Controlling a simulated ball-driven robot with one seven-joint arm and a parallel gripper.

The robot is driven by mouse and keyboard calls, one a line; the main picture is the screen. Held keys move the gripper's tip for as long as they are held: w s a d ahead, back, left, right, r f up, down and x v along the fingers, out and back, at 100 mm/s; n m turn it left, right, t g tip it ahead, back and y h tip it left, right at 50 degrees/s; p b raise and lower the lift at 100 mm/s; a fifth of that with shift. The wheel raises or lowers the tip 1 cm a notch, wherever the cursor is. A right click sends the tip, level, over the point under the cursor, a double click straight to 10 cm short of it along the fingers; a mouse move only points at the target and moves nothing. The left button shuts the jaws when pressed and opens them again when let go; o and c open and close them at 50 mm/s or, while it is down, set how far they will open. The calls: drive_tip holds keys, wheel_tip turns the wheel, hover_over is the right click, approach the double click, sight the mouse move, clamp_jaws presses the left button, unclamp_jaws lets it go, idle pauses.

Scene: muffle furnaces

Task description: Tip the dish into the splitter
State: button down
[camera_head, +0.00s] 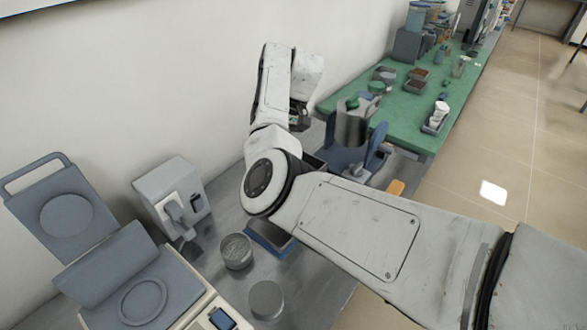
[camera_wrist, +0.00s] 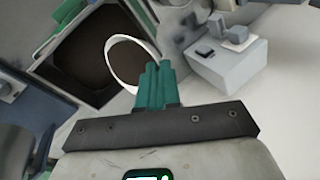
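In the wrist view my gripper (camera_wrist: 158,68) has its green fingers close together at the rim of a round dish (camera_wrist: 112,62). The pale rim runs behind and against the fingertips, and the dish looks tilted with a dark inside. In the head view my gripper (camera_head: 298,118) hangs from the bent wrist, partly hidden, and the dish cannot be made out there. A blue-grey apparatus (camera_head: 374,158), which looks like the splitter, stands just right of my gripper, partly behind my arm. Dark, open-looking parts (camera_wrist: 70,50) lie beyond the dish in the wrist view.
A shiny metal vessel (camera_head: 352,126) stands by the apparatus. A green mat (camera_head: 420,125) with jars and trays lies behind. A white device (camera_head: 172,200), two round tins (camera_head: 236,250) and a blue-grey furnace-like unit (camera_head: 130,285) stand at left. A blue tray (camera_head: 262,243) is under my elbow.

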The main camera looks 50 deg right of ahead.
drive_tip(key=shift+d, duration=0.1)
idle(0.3)
drive_tip(key=shift+s+d+r+t+y, duration=0.3)
drive_tip(key=shift+d+y, duration=0.15)
drive_tip(key=shift+y, duration=0.45)
drive_tip(key=shift+s+d+r+t+y, duration=0.15)
drive_tip(key=shift+d+t+y, duration=0.15)
drive_tip(key=shift+d+y, duration=0.3)
drive_tip(key=shift+y, duration=0.2)
drive_tip(key=shift+d, duration=0.1)
drive_tip(key=shift+s+d+r+t+y, duration=0.1)
drive_tip(key=shift+s+d+t+y, duration=0.3)
drive_tip(key=shift+y, duration=0.3)
drive_tip(key=shift+w, duration=0.15)
drive_tip(key=shift+d, duration=0.1)
